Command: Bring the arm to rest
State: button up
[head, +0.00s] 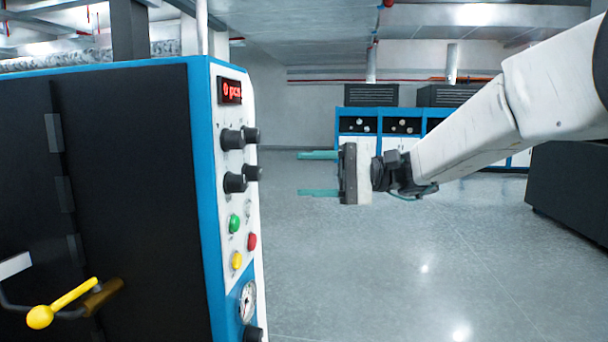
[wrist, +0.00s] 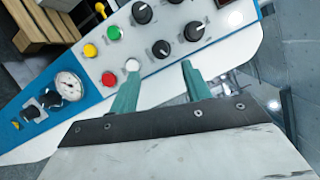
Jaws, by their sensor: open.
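My gripper (head: 318,174) is at the end of my white arm, which reaches in from the right in the head view. Its two teal fingers are apart with nothing between them, and they point left toward the control panel (head: 232,190) of the laminating machine. In the head view the fingertips show to the right of the panel. I cannot tell whether the fingers touch anything.
The panel carries black knobs (head: 234,183), green (head: 235,224), red (head: 252,242) and yellow (head: 237,260) buttons, and a gauge (head: 247,302). A yellow-handled lever (head: 62,302) juts from the dark machine side at left. A dark cabinet (head: 570,190) stands at right. Grey floor (head: 400,270) is clear between.

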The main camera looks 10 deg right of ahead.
jog(key=s+d+f+g+h, duration=0.2)
jog(key=s+f+h, duration=0.6)
jog(key=s+f, duration=0.4)
jog(key=s+d+f+n+t+h, duration=0.1)
jog(key=s+d+f+h, duration=0.2)
jog(key=s+d+h, duration=0.2)
jog(key=s+d+f+n+t+h, duration=0.2)
jog(key=s+d+f+h, duration=0.2)
jog(key=s+d, duration=0.4)
jog(key=s+h, duration=0.1)
jog(key=s, duration=0.2)
jog(key=shift+f, duration=0.3)
jog(key=shift+c, duration=0.3)
